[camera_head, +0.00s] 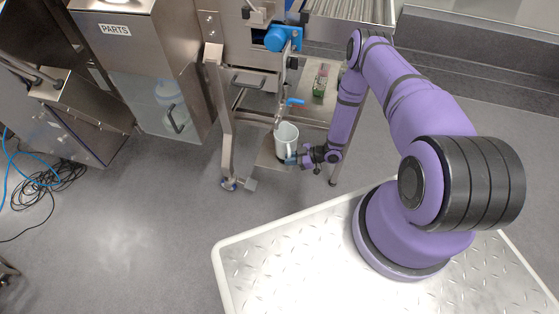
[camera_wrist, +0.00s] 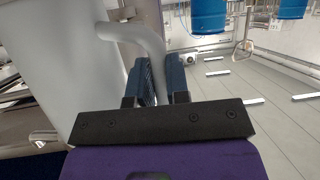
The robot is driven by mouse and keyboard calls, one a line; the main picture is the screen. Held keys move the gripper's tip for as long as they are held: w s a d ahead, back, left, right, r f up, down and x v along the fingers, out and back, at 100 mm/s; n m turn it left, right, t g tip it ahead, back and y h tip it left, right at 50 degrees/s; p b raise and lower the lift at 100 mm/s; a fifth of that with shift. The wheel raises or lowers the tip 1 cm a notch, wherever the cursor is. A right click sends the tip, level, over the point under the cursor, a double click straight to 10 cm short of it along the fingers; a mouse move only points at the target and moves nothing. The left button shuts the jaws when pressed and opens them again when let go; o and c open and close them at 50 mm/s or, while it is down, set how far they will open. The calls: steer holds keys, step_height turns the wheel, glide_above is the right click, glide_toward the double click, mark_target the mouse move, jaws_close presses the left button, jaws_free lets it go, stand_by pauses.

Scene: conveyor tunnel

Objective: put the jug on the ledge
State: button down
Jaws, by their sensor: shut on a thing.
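The jug (camera_head: 287,136) is a white, upright vessel with a handle, low in the conveyor's steel frame in the head view. In the wrist view the jug (camera_wrist: 62,55) fills the left side, and its handle (camera_wrist: 140,38) runs down between the two dark finger pads. My gripper (camera_head: 291,159) is shut on the handle, as it also shows in the wrist view (camera_wrist: 158,82). A steel shelf (camera_head: 312,105) in the frame lies just behind the jug. I cannot tell whether this is the ledge, or whether the jug's base touches anything.
A blue-handled tap (camera_head: 292,101) is right above the jug. A small green-and-red carton (camera_head: 320,80) stands on the shelf. Steel legs (camera_head: 225,130) flank the jug. A PARTS cabinet (camera_head: 150,70) stands left, with loose cables (camera_head: 45,182) on the floor. Open floor lies in front (camera_head: 120,240).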

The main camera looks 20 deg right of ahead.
steer(key=x, duration=0.4)
steer(key=shift+w+a, duration=0.15)
steer(key=shift+a, duration=0.3)
steer(key=shift+f, duration=0.15)
steer(key=c, duration=1.1)
jaws_free()
steer(key=v, duration=1.2)
steer(key=shift+r, duration=0.2)
